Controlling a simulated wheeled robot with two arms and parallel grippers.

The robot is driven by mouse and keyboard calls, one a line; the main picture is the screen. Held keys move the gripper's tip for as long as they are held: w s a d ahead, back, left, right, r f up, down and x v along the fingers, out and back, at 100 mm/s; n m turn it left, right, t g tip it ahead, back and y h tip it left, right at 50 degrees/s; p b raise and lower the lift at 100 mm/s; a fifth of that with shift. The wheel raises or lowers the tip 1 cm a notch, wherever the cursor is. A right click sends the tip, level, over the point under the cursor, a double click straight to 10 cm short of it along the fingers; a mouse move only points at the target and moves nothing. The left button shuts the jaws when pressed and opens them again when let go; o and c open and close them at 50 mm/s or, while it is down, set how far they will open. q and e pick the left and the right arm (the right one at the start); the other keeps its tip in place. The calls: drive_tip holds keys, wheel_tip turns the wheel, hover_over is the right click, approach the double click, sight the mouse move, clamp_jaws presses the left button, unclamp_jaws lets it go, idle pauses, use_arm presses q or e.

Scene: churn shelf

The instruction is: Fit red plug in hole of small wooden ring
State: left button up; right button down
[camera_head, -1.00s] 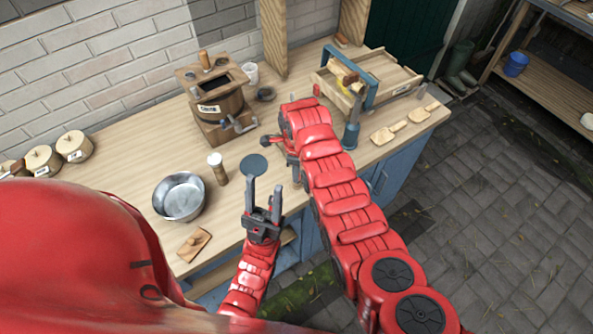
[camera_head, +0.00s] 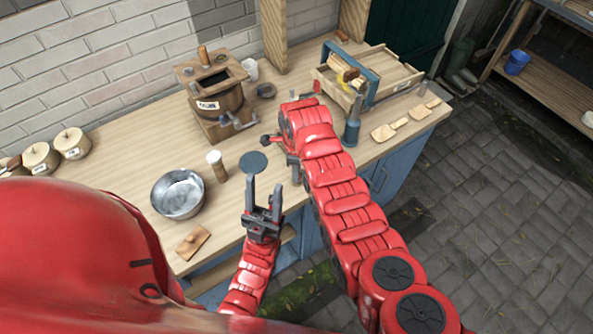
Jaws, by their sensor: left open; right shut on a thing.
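I cannot make out the red plug or the small wooden ring for sure. My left gripper (camera_head: 264,182) is open and empty, its fingers pointing up the picture near the counter's front edge, just below a blue-grey disc (camera_head: 254,162). My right gripper (camera_head: 292,167) is mostly hidden behind its own red wrist. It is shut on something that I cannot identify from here. A small red piece with a dark end (camera_head: 268,141) sticks out left of that wrist. Another small red piece (camera_head: 317,87) shows just beyond the wrist, by the wooden tray.
A wooden churn (camera_head: 213,95) with a crank stands at the back. A metal bowl (camera_head: 178,193), a capped jar (camera_head: 217,167) and a small wooden board (camera_head: 193,242) are at left. A wooden tray (camera_head: 395,76) with a blue frame (camera_head: 368,90), a blue cylinder (camera_head: 351,132) and wooden paddles (camera_head: 384,132) are at right.

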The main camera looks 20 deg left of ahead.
drive_tip(key=c, duration=0.7)
unclamp_jaws()
drive_tip(key=c, duration=0.3)
drive_tip(key=shift+r, duration=0.15)
drive_tip(key=shift+c, duration=0.2)
drive_tip(key=shift+r+p, duration=0.65)
drive_tip(key=shift+r, duration=0.6)
drive_tip(key=shift+r+p, duration=0.45)
drive_tip(key=shift+r, duration=1.8)
